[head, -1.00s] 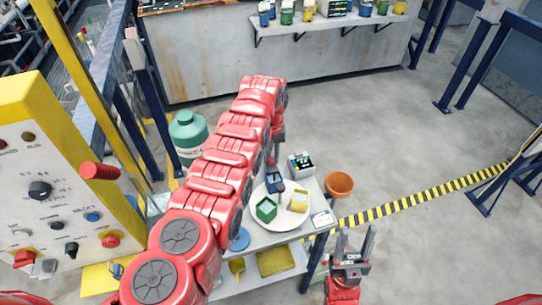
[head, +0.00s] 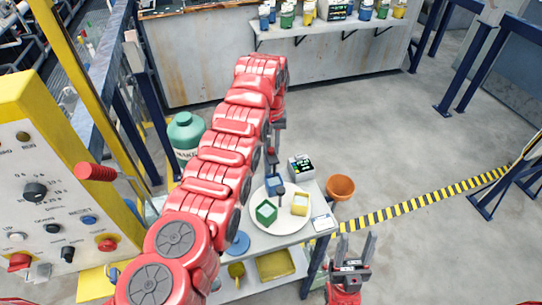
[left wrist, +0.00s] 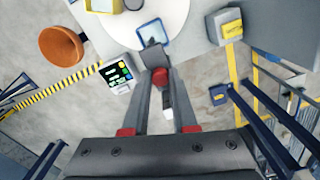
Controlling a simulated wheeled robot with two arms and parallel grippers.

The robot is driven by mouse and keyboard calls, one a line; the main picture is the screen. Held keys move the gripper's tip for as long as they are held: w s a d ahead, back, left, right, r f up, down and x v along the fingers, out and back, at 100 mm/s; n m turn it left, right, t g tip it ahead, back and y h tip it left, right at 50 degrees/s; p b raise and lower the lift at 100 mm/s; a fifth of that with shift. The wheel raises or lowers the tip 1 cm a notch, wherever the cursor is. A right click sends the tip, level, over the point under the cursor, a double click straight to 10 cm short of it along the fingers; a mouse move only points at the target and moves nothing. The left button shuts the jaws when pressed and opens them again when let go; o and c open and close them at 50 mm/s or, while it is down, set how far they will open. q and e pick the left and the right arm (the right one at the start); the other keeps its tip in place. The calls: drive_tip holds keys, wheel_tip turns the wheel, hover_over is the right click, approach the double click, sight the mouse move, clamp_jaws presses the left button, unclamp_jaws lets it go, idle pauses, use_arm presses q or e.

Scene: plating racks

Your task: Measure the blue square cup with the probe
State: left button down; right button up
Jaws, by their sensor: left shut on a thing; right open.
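The blue square cup (head: 270,182) stands on a round white plate (head: 284,226) with a green square cup (head: 266,214) and a yellow square cup (head: 301,206). My left gripper (head: 274,160) is above the blue cup, shut on a dark probe (head: 279,188). In the left wrist view the probe (left wrist: 154,58) shows as a dark block at the fingertips, just beside the blue cup's (left wrist: 152,33) rim. I cannot tell whether its tip is inside the cup or touching it. My right gripper (head: 354,247) is open and empty, right of the table.
A meter with a lit screen (head: 301,166) stands behind the plate, and a white card (head: 322,222) lies to the right. An orange pot (head: 340,187) is beyond the table. A green bottle (head: 186,134) and a yellow control panel (head: 40,185) are at the left.

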use_arm(q)
drive_tip(key=c, duration=1.1)
unclamp_jaws()
drive_tip(key=shift+w+r, duration=0.1)
drive_tip(key=shift+r, duration=0.1)
drive_tip(key=o, duration=0.4)
drive_tip(key=shift+r, duration=0.35)
wheel_tip(320, 180, up, 2)
drive_tip(key=shift+r+b, duration=0.1)
drive_tip(key=shift+b, duration=0.55)
wheel_tip(320, 180, up, 14)
drive_tip(key=p, duration=1.4)
drive_tip(key=shift+r, duration=0.25)
